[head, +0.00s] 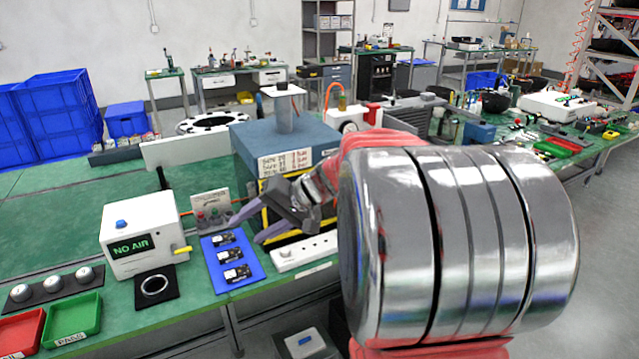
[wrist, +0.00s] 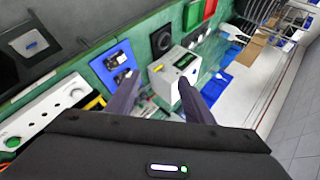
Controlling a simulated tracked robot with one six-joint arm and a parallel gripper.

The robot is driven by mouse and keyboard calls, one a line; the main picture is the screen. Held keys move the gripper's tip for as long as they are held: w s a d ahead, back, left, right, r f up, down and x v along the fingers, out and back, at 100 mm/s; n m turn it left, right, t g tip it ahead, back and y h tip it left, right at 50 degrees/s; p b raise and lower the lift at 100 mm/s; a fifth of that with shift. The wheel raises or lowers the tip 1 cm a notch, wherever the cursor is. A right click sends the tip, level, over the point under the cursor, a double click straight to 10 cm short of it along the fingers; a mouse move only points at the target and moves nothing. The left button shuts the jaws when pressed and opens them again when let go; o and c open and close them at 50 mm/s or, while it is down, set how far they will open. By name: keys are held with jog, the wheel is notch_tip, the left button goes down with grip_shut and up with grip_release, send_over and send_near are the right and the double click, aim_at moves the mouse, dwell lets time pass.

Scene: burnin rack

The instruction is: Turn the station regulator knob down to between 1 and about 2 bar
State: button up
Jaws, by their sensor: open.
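A white box (head: 140,235) reads NO AIR on a green-lit display. It has a blue button on top and a yellow fitting on its right side. It also shows in the wrist view (wrist: 172,75). Behind it a small panel (head: 210,205) carries dark and red knob-like parts. I cannot tell whether one is the regulator knob, and no pressure reading is legible. My gripper (head: 245,229) is open and empty, above the bench near the panel and blue board. In the wrist view its two fingers (wrist: 160,82) are spread, with the white box beyond them.
A blue board (head: 218,282) with several dark modules lies right of the white box. A white strip (head: 280,262) lies along the bench edge. A black pad with a ring (head: 172,292), a green tray (head: 90,328) and a red tray (head: 12,340) are nearby. A blue block (head: 250,135) stands behind.

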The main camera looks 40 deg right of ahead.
jog(key=s+a+n+g+h, duration=0.2)
jog(key=s+a+n+g, duration=0.15)
jog(key=s+a, duration=0.8)
jog(key=s+a+f+n+t+h, duration=0.1)
jog(key=s+n+h, duration=0.3)
jog(key=s, duration=0.7)
jog(key=shift+s+a+f, duration=0.15)
jog(key=shift+s+a, duration=0.25)
jog(key=shift+a, duration=0.45)
jog(key=shift+c, duration=0.2)
